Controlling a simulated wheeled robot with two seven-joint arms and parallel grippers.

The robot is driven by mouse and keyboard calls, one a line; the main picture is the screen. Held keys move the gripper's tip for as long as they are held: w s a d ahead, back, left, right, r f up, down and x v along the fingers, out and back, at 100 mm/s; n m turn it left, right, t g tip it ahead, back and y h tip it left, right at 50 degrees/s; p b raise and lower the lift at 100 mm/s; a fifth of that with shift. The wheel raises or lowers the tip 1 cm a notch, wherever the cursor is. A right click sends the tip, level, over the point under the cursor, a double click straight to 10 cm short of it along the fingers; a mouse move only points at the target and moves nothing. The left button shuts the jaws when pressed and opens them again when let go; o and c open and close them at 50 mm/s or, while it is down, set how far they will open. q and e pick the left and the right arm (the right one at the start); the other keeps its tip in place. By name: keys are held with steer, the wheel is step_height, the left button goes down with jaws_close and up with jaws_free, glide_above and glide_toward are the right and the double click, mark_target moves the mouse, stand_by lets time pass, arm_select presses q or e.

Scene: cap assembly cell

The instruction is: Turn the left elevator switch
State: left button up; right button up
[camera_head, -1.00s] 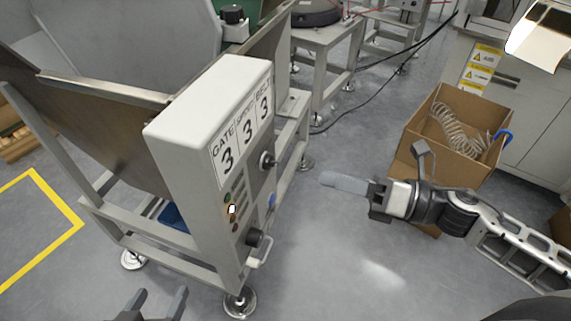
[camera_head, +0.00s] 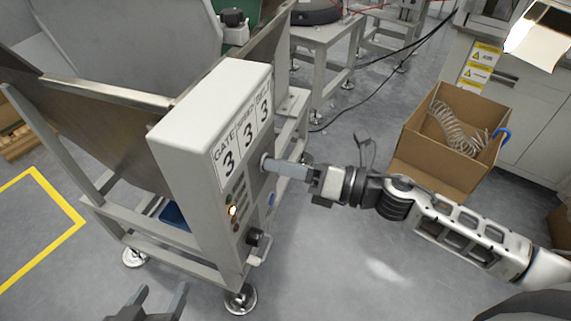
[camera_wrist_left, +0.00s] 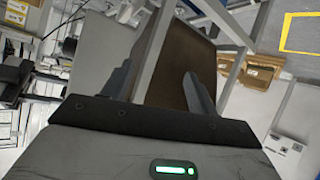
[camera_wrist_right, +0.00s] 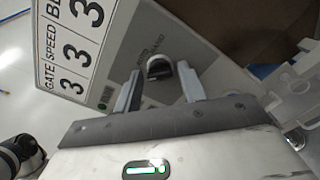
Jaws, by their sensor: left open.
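A white control box (camera_head: 178,133) carries a GATE, SPEED, BELT display, indicator lights and two dark rotary switches. The upper switch (camera_wrist_right: 159,68) shows in the right wrist view, just ahead of and between the fingertips of my right gripper (camera_wrist_right: 158,84), which is open. In the head view my right gripper (camera_head: 287,169) reaches the box's face and mostly hides that switch. The lower switch (camera_head: 254,237) is free. I cannot read which one is the left elevator switch. My left gripper (camera_head: 162,292) is open and empty at the bottom, apart from the box.
A metal frame (camera_head: 110,226) carries the box and a large hopper (camera_head: 110,138). A handle (camera_head: 258,258) sticks out below the lower switch. A cardboard box (camera_head: 436,172) with a clear coiled hose stands at the right. The floor in front is clear.

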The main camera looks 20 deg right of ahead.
steer(key=c, duration=0.6)
arm_select(q)
steer(key=shift+r, duration=0.1)
steer(key=shift+m+g+y, duration=0.4)
steer(key=shift+g, duration=0.2)
steer(key=shift+s+a+r+p, duration=0.2)
steer(key=shift+r+p, duration=0.45)
steer(key=shift+p, duration=1.2)
steer(key=shift+s+a+r+p, duration=0.2)
steer(key=shift+r+p, duration=0.5)
steer(key=shift+p, duration=1.2)
steer(key=shift+w+a+r+p, duration=0.1)
steer(key=shift+a+r+p, duration=0.4)
steer(key=shift+p, duration=1.35)
arm_select(e)
steer(key=shift+m, duration=8.9)
arm_select(q)
steer(key=shift+s+d, duration=0.1)
steer(key=shift+d, duration=0.1)
arm_select(e)
steer(key=shift+f, duration=0.1)
steer(key=o, duration=1)
arm_select(q)
steer(key=shift+d+r, duration=0.1)
steer(key=shift+r, duration=0.05)
